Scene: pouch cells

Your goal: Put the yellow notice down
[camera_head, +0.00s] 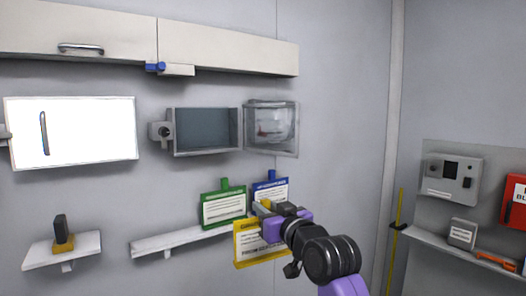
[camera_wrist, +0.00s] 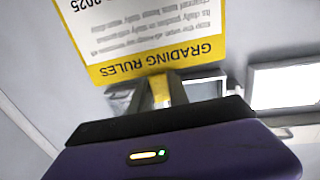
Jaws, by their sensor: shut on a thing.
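The yellow notice (camera_head: 258,243) is a white sheet with a yellow border. In the head view it hangs from my gripper (camera_head: 268,208), in front of the right end of a narrow wall shelf (camera_head: 180,240). In the wrist view the notice (camera_wrist: 150,35) fills the top, its heading "GRADING RULES" upside down, and my gripper (camera_wrist: 162,90) is shut on its yellow tab. A green notice (camera_head: 223,208) stands upright on the shelf to the left. A blue notice (camera_head: 271,188) stands behind, partly hidden by my gripper and the yellow notice.
The left part of the narrow shelf is bare. A small shelf (camera_head: 85,246) at far left holds a black and yellow object (camera_head: 62,233). Above are a bright panel (camera_head: 90,130), an open wall box (camera_head: 206,131) and cabinets (camera_head: 225,45).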

